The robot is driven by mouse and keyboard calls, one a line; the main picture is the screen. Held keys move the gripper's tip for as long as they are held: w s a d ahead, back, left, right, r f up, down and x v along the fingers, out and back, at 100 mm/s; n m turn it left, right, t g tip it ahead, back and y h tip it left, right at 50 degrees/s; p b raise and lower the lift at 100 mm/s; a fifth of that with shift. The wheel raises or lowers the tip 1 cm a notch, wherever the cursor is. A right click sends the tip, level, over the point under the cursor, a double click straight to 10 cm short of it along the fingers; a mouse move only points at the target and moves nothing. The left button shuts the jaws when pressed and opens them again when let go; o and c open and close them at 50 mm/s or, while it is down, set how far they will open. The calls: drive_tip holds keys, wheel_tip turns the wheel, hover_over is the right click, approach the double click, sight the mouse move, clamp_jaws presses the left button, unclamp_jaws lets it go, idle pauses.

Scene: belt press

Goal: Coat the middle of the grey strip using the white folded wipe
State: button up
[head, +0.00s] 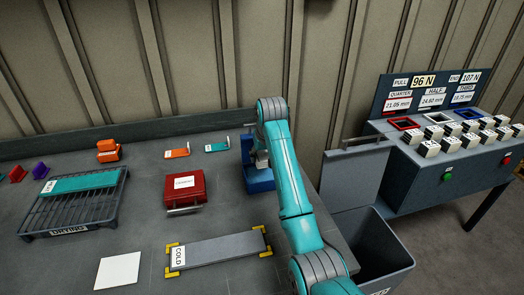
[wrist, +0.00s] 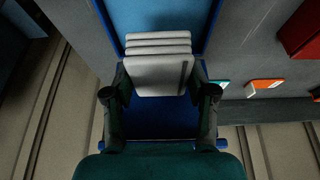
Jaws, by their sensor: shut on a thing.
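The grey strip (head: 222,249) lies flat on the bench between yellow corner brackets, with a COLD label at its left end. My gripper (head: 260,160) is at the blue holder (head: 259,181) at the back of the bench, away from the strip. In the wrist view my gripper (wrist: 160,88) is shut on a white folded wipe (wrist: 157,76), one finger on each side. The wipe is at the near end of a small row of similar folded wipes (wrist: 158,42) in the blue holder. I cannot tell whether it touches the others.
A red box (head: 184,187) stands left of the holder. A white square (head: 118,271) lies left of the grey strip. An open grey bin (head: 385,250) and a console (head: 445,160) are at the right.

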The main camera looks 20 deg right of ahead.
sight(263, 174)
drive_tip(key=shift+f, duration=2.25)
drive_tip(key=shift+f, duration=0.55)
idle(0.5)
drive_tip(key=shift+r, duration=0.1)
drive_tip(key=shift+r, duration=3.45)
